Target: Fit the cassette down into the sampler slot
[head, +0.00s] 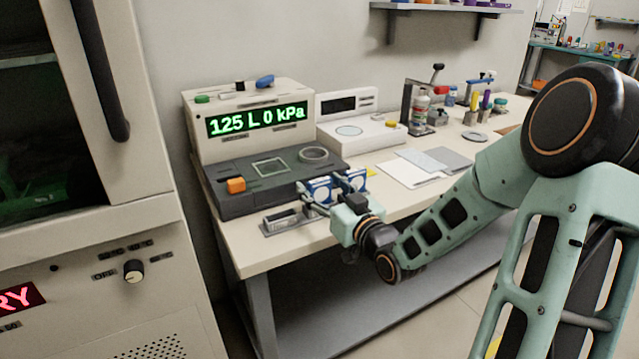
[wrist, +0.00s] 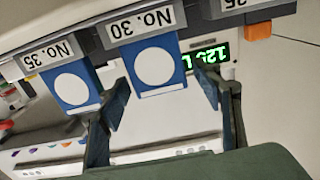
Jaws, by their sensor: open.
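Two blue cassettes with white round faces stand side by side at the table's front edge, in front of the sampler. The No. 30 cassette (wrist: 155,68) is in the middle of the wrist view, and the No. 35 cassette (wrist: 72,86) is to its left. My gripper (wrist: 163,88) is open, its fingers spread on either side of the No. 30 cassette; contact cannot be told. In the head view my gripper (head: 335,197) partly hides the cassettes (head: 319,190). The sampler (head: 228,203) has a dark base with a pale-outlined square slot (head: 269,168) on top.
A grey holder (head: 290,222) lies at the table's front left corner. The sampler carries an orange button (head: 236,185) and a round ring (head: 313,155); its display reads 125 L 0 kPa. A white instrument (head: 362,132) stands behind. Flat sheets (head: 409,172) lie to the right.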

